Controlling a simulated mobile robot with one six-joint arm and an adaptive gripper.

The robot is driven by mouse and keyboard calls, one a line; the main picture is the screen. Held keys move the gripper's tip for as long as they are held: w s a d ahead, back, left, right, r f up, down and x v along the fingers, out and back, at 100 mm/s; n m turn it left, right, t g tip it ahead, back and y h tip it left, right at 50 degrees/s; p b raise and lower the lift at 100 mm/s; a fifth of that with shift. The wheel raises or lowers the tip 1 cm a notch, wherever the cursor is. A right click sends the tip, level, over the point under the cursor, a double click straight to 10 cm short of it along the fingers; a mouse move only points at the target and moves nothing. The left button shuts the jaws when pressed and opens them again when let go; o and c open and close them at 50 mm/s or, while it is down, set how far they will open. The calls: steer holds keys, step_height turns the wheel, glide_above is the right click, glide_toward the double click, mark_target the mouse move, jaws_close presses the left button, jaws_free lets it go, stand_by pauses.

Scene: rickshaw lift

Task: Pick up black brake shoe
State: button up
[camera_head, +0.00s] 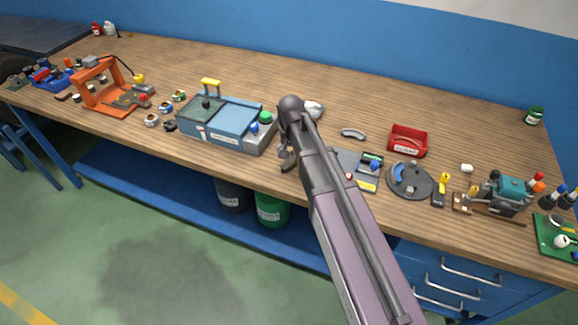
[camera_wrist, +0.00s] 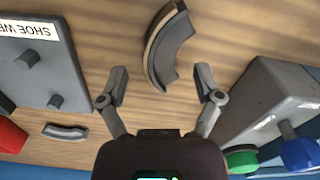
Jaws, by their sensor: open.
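The dark, curved brake shoe (camera_head: 289,163) lies on the wooden bench near its front edge, partly hidden by my arm. In the wrist view the brake shoe (camera_wrist: 165,50) shows a black body with a tan lining along its outer curve. My gripper (camera_wrist: 162,78) is open and empty above the bench, its two fingers spread, with the shoe just beyond and between the fingertips. In the head view my gripper (camera_head: 285,148) is mostly hidden behind my arm. A second, grey curved shoe (camera_head: 353,133) lies farther back, also in the wrist view (camera_wrist: 65,132).
A grey plate with pegs, its label partly cut off (camera_wrist: 40,65), lies left in the wrist view. A grey housing with blue and green buttons (camera_wrist: 275,100) stands to the right. A red tray (camera_head: 407,141) and a round dark fixture (camera_head: 410,182) stand right of my arm.

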steer(key=shift+f+b, duration=0.5)
steer(key=shift+f, duration=0.25)
jaws_close()
